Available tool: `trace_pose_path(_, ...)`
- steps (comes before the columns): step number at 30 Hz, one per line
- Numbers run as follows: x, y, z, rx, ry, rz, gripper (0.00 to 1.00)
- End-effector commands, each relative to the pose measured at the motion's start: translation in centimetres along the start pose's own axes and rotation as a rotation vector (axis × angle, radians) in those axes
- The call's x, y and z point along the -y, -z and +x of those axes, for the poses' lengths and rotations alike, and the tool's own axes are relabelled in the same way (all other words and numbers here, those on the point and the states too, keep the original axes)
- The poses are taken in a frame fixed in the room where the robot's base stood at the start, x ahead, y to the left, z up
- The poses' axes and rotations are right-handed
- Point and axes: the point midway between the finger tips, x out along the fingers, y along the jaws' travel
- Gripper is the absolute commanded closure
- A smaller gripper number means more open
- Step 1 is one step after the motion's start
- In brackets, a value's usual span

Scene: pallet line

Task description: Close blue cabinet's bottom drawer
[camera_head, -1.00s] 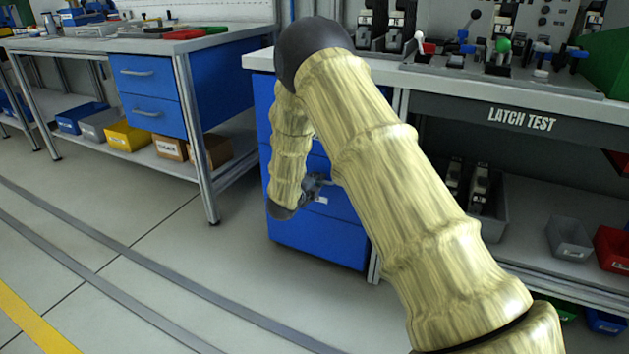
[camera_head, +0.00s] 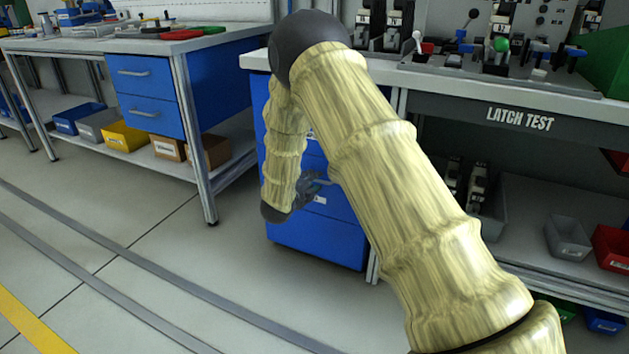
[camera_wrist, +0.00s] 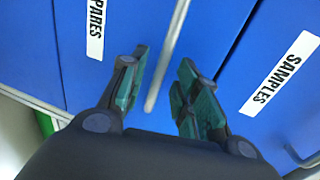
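The blue cabinet (camera_head: 318,240) stands under the latch test bench, partly hidden behind my arm. In the wrist view its front is turned sideways, with a drawer labelled "SPARES" (camera_wrist: 95,25) at left and one labelled "SAMPLES" (camera_wrist: 282,70) at right. A pale bar handle (camera_wrist: 166,55) runs between them. My gripper (camera_wrist: 162,85) is open, its green-padded fingers on either side of the handle's near end; contact cannot be told. In the head view my gripper (camera_head: 312,186) is at the cabinet front, mostly hidden by my arm. How far any drawer stands out cannot be told.
The latch test bench (camera_head: 520,118) extends right, with grey and red bins on its lower shelf. Another bench at left has a blue drawer unit (camera_head: 150,95) and several bins (camera_head: 125,137) below. The floor (camera_head: 150,215) in front is clear.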

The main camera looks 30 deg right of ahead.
Motion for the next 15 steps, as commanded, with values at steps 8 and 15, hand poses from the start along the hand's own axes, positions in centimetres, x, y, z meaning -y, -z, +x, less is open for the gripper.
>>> trace_pose_path(8, 0.0, -0.1, -5.2, 0.002, -0.001, -0.002, 0.68)
trace_pose_path(15, 0.0, -0.1, -8.5, 0.002, 0.001, -0.001, 0.68)
